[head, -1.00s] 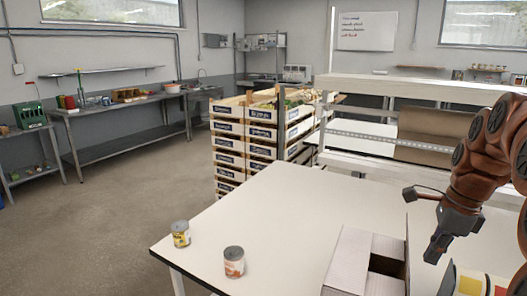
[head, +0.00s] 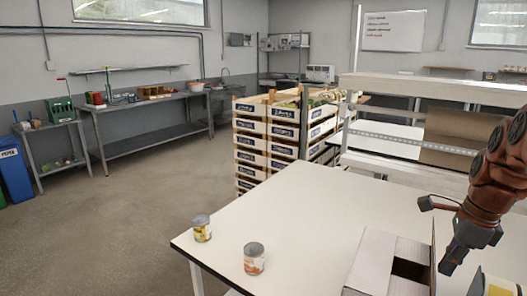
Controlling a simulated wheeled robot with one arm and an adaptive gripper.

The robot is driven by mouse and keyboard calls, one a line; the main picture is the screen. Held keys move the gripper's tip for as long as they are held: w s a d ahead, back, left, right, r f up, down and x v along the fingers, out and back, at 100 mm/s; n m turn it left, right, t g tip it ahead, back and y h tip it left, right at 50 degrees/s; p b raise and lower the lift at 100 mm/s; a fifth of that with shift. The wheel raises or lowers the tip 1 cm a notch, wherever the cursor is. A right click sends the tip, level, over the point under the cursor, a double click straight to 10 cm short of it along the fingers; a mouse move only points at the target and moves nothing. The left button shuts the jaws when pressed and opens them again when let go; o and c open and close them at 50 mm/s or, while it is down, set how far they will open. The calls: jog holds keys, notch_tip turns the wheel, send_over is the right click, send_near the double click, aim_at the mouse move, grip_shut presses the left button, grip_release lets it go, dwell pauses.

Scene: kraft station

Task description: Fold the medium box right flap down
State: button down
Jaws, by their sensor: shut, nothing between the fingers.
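The medium box (head: 385,262) stands on the white table at the lower right of the head view, cut off by the bottom edge. Its left side and a top flap look whitish, with a dark opening between the panels. An upright flap (head: 434,262) rises on the box's right side. My gripper (head: 447,268) is shut and empty, pointing down just right of that flap. I cannot tell whether it touches the flap. The lower part of the box is out of view.
Two cans, a yellow one (head: 202,229) and an orange-labelled one (head: 254,260), stand at the left of the white table (head: 300,215). A metal shelf frame (head: 400,140) stands behind it. Stacked crates (head: 252,150) stand on the floor beyond. The table's middle is clear.

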jog(key=shift+f+b, duration=0.85)
jog(key=shift+f, duration=1.1)
dwell(2.4)
notch_tip(320, 180, up, 9)
jog(key=p, duration=0.3)
jog(key=shift+p, duration=0.35)
dwell(0.3)
